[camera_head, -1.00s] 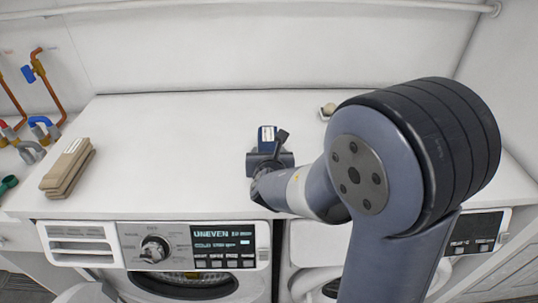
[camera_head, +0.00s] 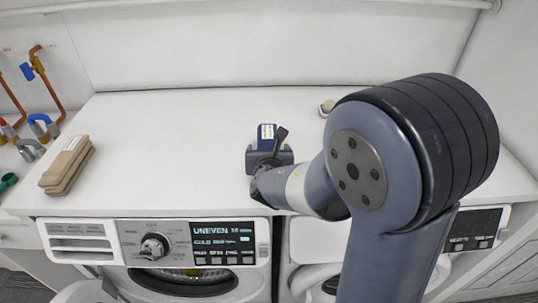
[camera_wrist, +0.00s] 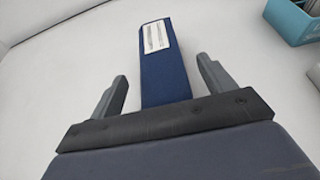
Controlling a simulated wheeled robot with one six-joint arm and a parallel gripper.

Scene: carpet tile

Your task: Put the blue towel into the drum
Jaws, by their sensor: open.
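The blue towel (camera_head: 266,131) is a folded dark blue bundle with a white label, lying on the white worktop behind my gripper. In the wrist view the towel (camera_wrist: 163,70) lies between the two open fingers of my gripper (camera_wrist: 163,85), with a gap on each side, and its far end reaches beyond the fingertips. My gripper (camera_head: 268,152) is open, low over the worktop in the head view. The drum is in the left washer (camera_head: 185,284), below the worktop; only the top of its round door shows, and the drum's inside is hidden.
Folded beige towels (camera_head: 67,165) lie at the worktop's left end. A small beige object (camera_head: 328,107) is at the back right, partly behind my arm. A teal box (camera_wrist: 294,20) shows in the wrist view. Pipes (camera_head: 40,85) run at the left wall. The middle left worktop is clear.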

